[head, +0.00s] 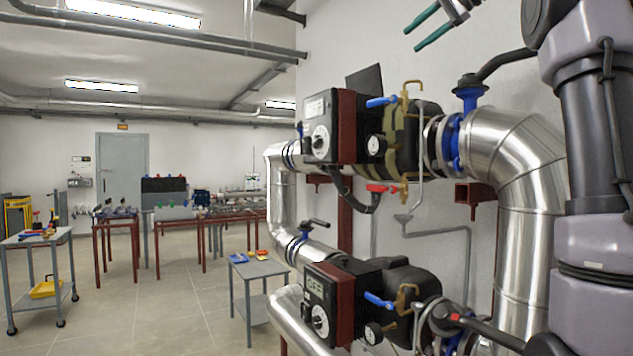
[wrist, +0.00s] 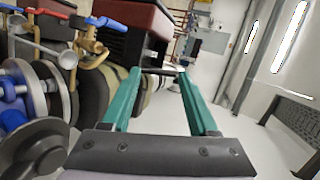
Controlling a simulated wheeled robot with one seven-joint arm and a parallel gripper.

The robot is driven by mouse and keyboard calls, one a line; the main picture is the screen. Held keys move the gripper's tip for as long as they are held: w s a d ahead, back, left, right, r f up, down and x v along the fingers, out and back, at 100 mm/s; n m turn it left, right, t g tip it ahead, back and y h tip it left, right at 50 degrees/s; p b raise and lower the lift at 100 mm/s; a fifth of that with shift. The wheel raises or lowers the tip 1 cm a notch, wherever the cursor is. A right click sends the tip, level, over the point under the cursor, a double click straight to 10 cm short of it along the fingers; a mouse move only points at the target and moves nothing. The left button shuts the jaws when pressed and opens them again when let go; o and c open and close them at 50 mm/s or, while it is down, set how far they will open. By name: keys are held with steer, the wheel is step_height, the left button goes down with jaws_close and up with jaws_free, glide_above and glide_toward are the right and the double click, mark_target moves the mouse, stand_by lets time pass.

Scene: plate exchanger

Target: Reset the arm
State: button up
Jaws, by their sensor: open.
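My gripper (head: 429,27) is at the top of the head view, high above the upper pump unit and in front of the white wall. Its two green fingers are spread apart with nothing between them. In the wrist view the open gripper (wrist: 158,80) points past the dark red and black pump unit (wrist: 130,25) towards the room. My arm fills the right side of the head view.
An upper pump unit (head: 347,127) and a lower pump unit (head: 330,310) sit on silver pipes (head: 530,160) along the wall. A blue-handled valve (head: 380,102) and a red-handled valve (head: 382,188) stick out. A small table (head: 259,269) stands left; the floor (head: 150,310) is mostly clear.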

steer(key=s+f+n+h, duration=0.1)
steer(key=s+f+h, duration=0.1)
steer(key=s+f, duration=0.6)
steer(key=s+a+f+n+g+h, duration=0.1)
steer(key=s+f+h, duration=0.2)
steer(key=s+f, duration=0.6)
steer(key=s+f+n+h, duration=0.1)
steer(key=s+f, duration=0.7)
steer(key=f, duration=1.8)
steer(key=shift+s+a+n+h, duration=0.3)
steer(key=shift+n+h, duration=0.1)
steer(key=shift+h, duration=0.4)
steer(key=shift+f, duration=0.1)
